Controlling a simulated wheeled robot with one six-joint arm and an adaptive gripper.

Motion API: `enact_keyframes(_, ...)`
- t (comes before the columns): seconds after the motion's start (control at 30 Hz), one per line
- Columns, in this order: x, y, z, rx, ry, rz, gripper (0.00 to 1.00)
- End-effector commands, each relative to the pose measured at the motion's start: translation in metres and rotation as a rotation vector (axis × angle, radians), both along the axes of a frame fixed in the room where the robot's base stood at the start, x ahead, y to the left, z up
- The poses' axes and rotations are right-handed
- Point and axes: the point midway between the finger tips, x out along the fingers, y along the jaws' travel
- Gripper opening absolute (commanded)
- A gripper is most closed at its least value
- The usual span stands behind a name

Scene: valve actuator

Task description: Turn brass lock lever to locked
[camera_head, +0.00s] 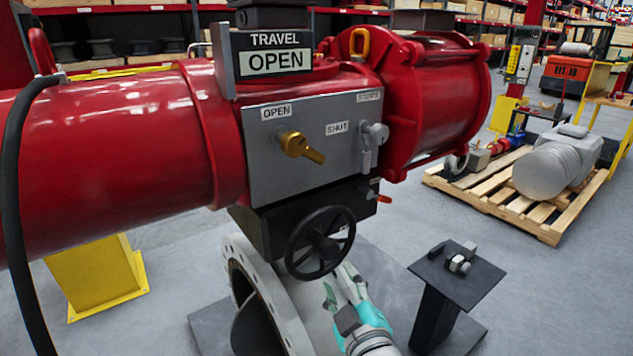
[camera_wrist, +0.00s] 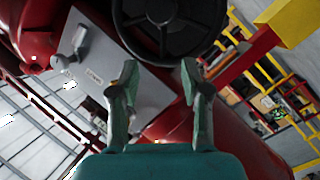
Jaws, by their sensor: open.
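The brass lock lever (camera_head: 300,146) is on the front of the grey control panel (camera_head: 312,178) in the head view. Its handle slants down to the right from its pivot, below an OPEN label. A SHUT label is to its right. My gripper (camera_head: 339,279) is low in the head view, just below and right of the black handwheel (camera_head: 320,242), well below the brass lever and apart from it. In the wrist view my gripper (camera_wrist: 158,75) has its fingers spread, with nothing between them. I cannot make out the brass lever there.
A silver lever (camera_head: 368,145) hangs at the panel's right side; a small red-tipped handle (camera_head: 382,198) is below it. The red actuator (camera_head: 120,140) spans the left. A dark pedestal (camera_head: 455,275) and a pallet (camera_head: 530,200) stand right, with open floor between.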

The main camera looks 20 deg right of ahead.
Motion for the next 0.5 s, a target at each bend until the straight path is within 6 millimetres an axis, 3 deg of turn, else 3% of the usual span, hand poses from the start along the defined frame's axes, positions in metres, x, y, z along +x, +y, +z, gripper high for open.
enact_keyframes(0.03,0.008,0.001,0.019,-0.016,-0.016,-0.003,0.47)
enact_keyframes(0.3,0.034,0.001,0.102,-0.107,-0.045,-0.024,0.47)
enact_keyframes(0.5,0.041,0.000,0.152,-0.155,-0.057,-0.038,0.47)
